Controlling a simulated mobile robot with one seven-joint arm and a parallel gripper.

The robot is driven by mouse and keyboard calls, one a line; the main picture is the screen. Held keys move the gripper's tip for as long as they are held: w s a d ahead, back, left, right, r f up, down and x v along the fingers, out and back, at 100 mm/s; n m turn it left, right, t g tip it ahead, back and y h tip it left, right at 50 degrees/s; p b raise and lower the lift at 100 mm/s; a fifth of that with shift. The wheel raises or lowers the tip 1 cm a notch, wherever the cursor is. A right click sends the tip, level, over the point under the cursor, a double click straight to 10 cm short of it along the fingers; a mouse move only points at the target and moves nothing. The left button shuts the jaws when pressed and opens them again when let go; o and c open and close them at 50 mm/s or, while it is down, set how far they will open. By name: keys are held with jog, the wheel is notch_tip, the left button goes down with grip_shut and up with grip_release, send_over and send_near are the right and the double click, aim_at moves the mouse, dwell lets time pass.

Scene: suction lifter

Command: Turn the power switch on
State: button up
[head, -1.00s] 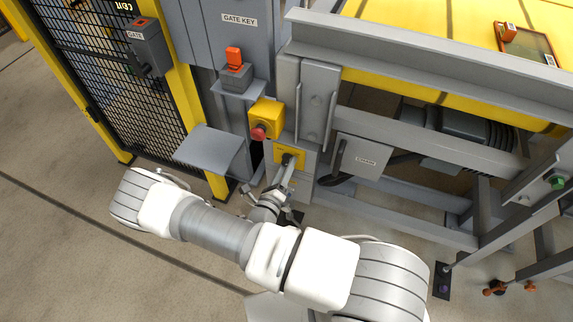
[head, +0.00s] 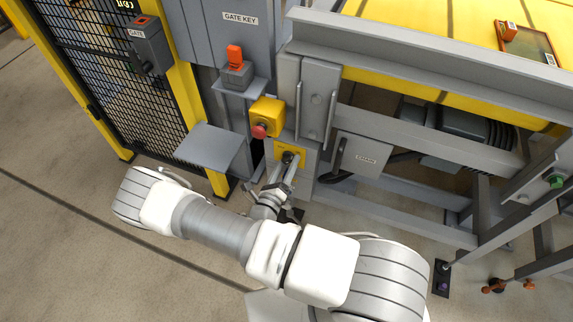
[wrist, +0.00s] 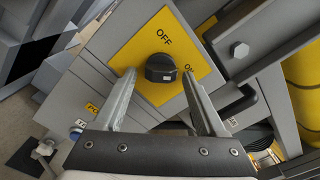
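The power switch is a black rotary knob (wrist: 160,67) on a yellow plate (wrist: 138,50), mounted on a grey post. "OFF" is printed above the knob, and "ON" shows at the lower right, partly hidden by my right finger. A small white mark is on the knob's lower face. My gripper (wrist: 160,74) is open, with one fingertip on each side of the knob. I see gaps on both sides, and no contact is clear. In the head view, my gripper (head: 286,166) reaches the yellow plate (head: 279,150) from below and partly covers the knob.
A yellow box with a red button (head: 259,131) sits just above the switch plate. A grey shelf (head: 210,147) projects on the left. A grey box with a handle (head: 362,160) and frame beams stand on the right. A hex bolt (wrist: 239,50) shows beside the plate.

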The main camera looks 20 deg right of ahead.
dwell(0.3)
jog(key=p+v, duration=0.1)
jog(key=v, duration=1.6)
jog(key=shift+s, duration=0.15)
jog(key=shift+a, duration=0.1)
jog(key=w+d+r+m+g+p, duration=0.1)
jog(key=d+r+m+g+p, duration=0.2)
jog(key=r+m+g, duration=0.7)
jog(key=d+r+m+g+p, duration=0.3)
jog(key=r+m+g, duration=0.2)
jog(key=r+m, duration=0.9)
jog(key=s+d+r+m+t+y+p, duration=0.1)
jog(key=s+r+m+t+y+p, duration=0.1)
jog(key=r, duration=0.8)
jog(key=s+d+r+m+t+y+p, duration=0.1)
jog(key=r+m+y, duration=0.4)
jog(key=r, duration=0.5)
jog(key=s+d+r+m+t+y+p, duration=0.2)
jog(key=r+m, duration=0.4)
jog(key=r, duration=0.4)
jog(key=shift+s+m+t+y+p, duration=0.3)
jog(key=shift+s+t+y+p, duration=0.2)
jog(key=shift+s+y+p, duration=0.45)
